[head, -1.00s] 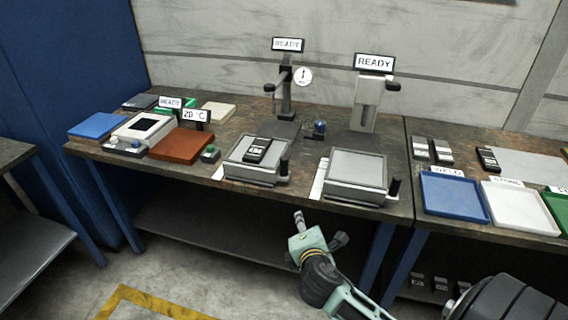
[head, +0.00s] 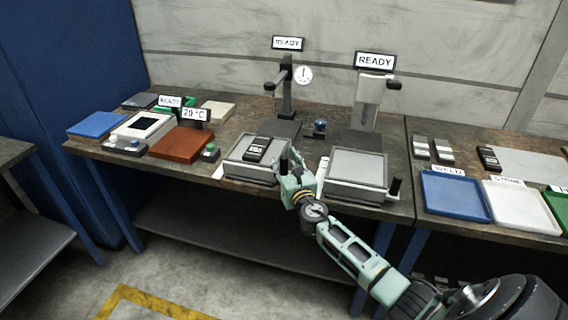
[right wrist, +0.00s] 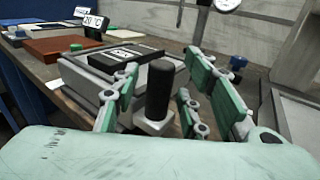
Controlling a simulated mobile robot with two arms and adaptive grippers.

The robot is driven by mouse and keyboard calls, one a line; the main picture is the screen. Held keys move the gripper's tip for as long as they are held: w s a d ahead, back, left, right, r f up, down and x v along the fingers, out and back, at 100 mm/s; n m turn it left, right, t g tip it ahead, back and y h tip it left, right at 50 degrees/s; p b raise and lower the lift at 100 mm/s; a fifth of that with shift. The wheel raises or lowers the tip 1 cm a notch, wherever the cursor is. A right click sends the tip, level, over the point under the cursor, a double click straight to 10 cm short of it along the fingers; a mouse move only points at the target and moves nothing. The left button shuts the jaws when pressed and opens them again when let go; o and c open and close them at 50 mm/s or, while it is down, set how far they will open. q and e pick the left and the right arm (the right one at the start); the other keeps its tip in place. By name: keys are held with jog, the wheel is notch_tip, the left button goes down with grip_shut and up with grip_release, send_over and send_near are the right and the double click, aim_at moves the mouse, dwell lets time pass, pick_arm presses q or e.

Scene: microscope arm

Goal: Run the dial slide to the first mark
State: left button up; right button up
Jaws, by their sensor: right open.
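The dial slide (head: 240,171) is a grey box-like slide on the bench, with a dark part with a pale label (head: 256,149) on top. Its upright black handle (right wrist: 160,88) stands at its right front corner. A round white dial (head: 303,75) hangs on the dark stand behind it. My right gripper (head: 293,168) is at this handle. In the right wrist view its green fingers (right wrist: 163,85) are open, one on each side of the handle, with gaps visible. The slide's marks cannot be made out. My left gripper is not in view.
A similar slide (head: 355,167) with its own black handle (head: 395,187) stands to the right, close to my arm. A brown-red plate (head: 181,144) and a small box with a green button (head: 210,153) lie left. Blue (head: 455,214) and white trays stand far right.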

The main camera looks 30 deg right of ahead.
jog(key=shift+w+d, duration=0.1)
jog(key=shift+w, duration=0.25)
jog(key=shift+c, duration=0.4)
grip_shut()
